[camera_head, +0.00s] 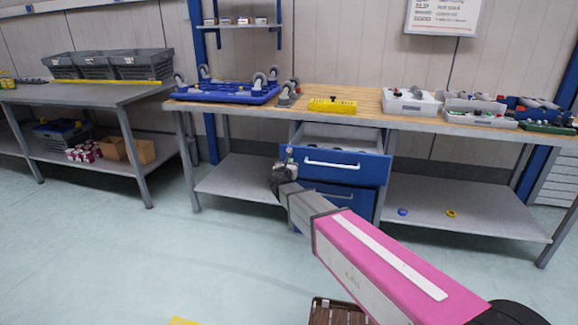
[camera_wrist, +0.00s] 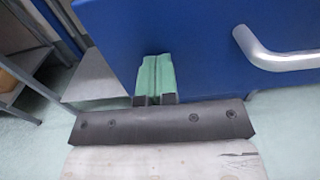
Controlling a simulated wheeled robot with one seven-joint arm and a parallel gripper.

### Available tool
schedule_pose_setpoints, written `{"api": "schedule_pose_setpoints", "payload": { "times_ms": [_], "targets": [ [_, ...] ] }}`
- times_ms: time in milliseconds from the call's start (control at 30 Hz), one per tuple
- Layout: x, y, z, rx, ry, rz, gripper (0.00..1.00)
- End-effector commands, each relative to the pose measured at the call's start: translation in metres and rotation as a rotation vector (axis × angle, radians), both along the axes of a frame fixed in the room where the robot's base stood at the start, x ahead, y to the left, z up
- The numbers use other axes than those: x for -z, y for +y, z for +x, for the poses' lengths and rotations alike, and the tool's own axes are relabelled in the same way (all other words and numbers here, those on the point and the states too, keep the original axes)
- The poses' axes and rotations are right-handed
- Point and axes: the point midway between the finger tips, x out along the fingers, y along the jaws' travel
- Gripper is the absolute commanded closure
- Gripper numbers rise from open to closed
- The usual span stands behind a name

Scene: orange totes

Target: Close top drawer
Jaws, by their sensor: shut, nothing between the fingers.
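The blue top drawer (camera_head: 345,167) under the wooden workbench is pulled out, and its grey inside shows above the front. It has a white bar handle (camera_head: 331,164). The drawer front also shows close up in the wrist view (camera_wrist: 200,45), with its handle (camera_wrist: 275,55) to the right. My gripper (camera_wrist: 155,75) is shut and empty, with its green fingertips in front of the left part of the drawer front. I cannot tell whether they touch it. In the head view my gripper (camera_head: 290,155) is at the drawer's left end. A lower blue drawer (camera_head: 335,199) sits beneath.
The workbench top (camera_head: 370,100) holds a blue tray (camera_head: 225,94), a yellow box (camera_head: 332,106) and grey bins (camera_head: 478,113). Bench legs and a lower shelf (camera_head: 235,177) flank the drawers. Another bench (camera_head: 90,94) stands at left. The floor in front is mostly clear.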

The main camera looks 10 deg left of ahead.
Motion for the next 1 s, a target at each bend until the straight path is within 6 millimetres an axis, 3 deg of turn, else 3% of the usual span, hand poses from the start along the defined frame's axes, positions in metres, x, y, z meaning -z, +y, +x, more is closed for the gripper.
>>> {"api": "schedule_pose_setpoints", "payload": {
  "times_ms": [267,467,667,1000],
  "targets": [
    [0.0,0.0,0.003,0.0,0.0,0.0,1.0],
    [0.001,0.001,0.024,0.0,0.0,0.001,1.0],
    [0.0,0.0,0.07,0.002,-0.001,0.001,1.0],
    [0.001,-0.004,0.166,0.002,0.0,0.0,1.0]
  ]
}}
